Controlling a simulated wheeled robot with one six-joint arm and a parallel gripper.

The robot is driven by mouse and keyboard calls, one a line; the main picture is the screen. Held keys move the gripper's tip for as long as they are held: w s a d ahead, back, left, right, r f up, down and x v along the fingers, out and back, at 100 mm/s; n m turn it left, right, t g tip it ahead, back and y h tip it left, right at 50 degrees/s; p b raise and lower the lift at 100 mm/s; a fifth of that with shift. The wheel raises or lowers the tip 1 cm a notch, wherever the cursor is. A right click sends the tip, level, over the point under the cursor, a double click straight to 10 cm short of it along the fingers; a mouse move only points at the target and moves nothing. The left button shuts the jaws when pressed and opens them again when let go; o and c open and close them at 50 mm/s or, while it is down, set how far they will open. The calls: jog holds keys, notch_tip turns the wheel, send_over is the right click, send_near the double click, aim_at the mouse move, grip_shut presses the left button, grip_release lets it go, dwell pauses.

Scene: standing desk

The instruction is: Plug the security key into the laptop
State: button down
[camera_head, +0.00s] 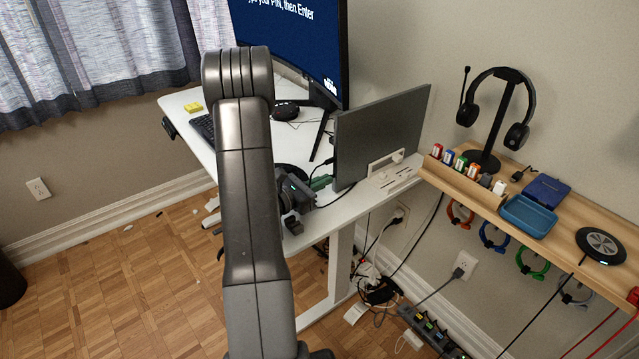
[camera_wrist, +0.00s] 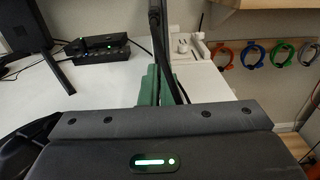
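The laptop (camera_head: 380,135) stands on edge, dark and thin, in a white stand (camera_head: 393,173) on the white desk. In the wrist view the laptop (camera_wrist: 157,30) is seen nearly edge-on, straight ahead. My gripper (camera_head: 320,183) is at the desk's front edge, close to the laptop's near edge. Its green fingers also show in the wrist view (camera_wrist: 157,88), close together in front of the laptop. Whether they touch the laptop is unclear. I cannot make out the security key; anything between the fingertips is hidden or too small to tell.
A monitor (camera_head: 290,40) stands behind on the desk (camera_head: 180,105). A black dock (camera_wrist: 103,52) with green lights is left of the laptop. At right, a wooden shelf (camera_head: 575,205) carries a headset stand (camera_head: 487,160), a blue tray (camera_head: 528,215) and a holder with several coloured items (camera_head: 462,170).

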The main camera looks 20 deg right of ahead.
jog(key=shift+w+d, duration=0.1)
jog(key=shift+d, duration=0.25)
jog(key=c, duration=1.6)
grip_release()
jog(key=shift+a, duration=0.15)
jog(key=v, duration=1.3)
jog(key=shift+a, duration=0.3)
